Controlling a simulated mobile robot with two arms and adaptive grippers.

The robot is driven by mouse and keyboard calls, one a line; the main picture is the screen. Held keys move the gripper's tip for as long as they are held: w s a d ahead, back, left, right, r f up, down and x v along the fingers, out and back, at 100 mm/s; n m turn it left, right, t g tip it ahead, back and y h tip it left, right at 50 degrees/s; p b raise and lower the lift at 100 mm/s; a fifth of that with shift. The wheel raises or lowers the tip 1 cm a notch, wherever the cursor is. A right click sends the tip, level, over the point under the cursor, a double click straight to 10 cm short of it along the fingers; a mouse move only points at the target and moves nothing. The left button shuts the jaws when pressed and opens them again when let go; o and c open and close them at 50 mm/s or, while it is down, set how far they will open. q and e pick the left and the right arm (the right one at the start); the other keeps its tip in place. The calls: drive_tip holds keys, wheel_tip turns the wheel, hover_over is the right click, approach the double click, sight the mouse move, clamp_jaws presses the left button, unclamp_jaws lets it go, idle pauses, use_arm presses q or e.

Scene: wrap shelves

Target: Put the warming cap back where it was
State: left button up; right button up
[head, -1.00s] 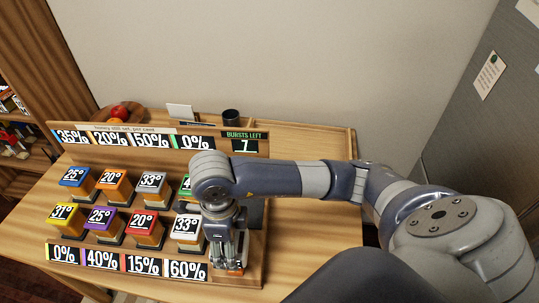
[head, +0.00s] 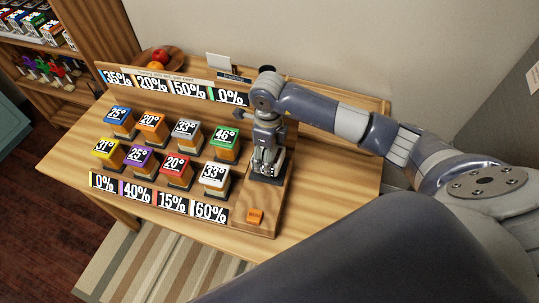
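I cannot make out a warming cap for certain; the orange block has small unreadable lettering and sits apart from the gripper, near the board's front right corner. My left gripper is not in view.
Two rows of coloured-top jars, such as the green 46° jar (head: 224,142) and white 33° jar (head: 214,178), stand left of the gripper. Percent labels (head: 172,203) line the front. A fruit bowl (head: 160,60) stands behind. The table's right side (head: 340,165) is clear.

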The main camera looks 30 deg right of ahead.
drive_tip(key=shift+w+d, duration=0.2)
drive_tip(key=shift+w, duration=0.1)
drive_tip(key=shift+d+f+p, duration=0.15)
drive_tip(key=shift+f+p, duration=0.05)
drive_tip(key=shift+p, duration=0.25)
wheel_tip(320, 180, down, 2)
drive_tip(key=shift+w+f+p, duration=0.1)
drive_tip(key=shift+f+p, duration=0.15)
drive_tip(key=shift+p, duration=0.3)
drive_tip(key=shift+f, duration=0.35)
drive_tip(key=shift+f, duration=0.15)
drive_tip(key=o, duration=1.5)
drive_tip(key=shift+c, duration=0.2)
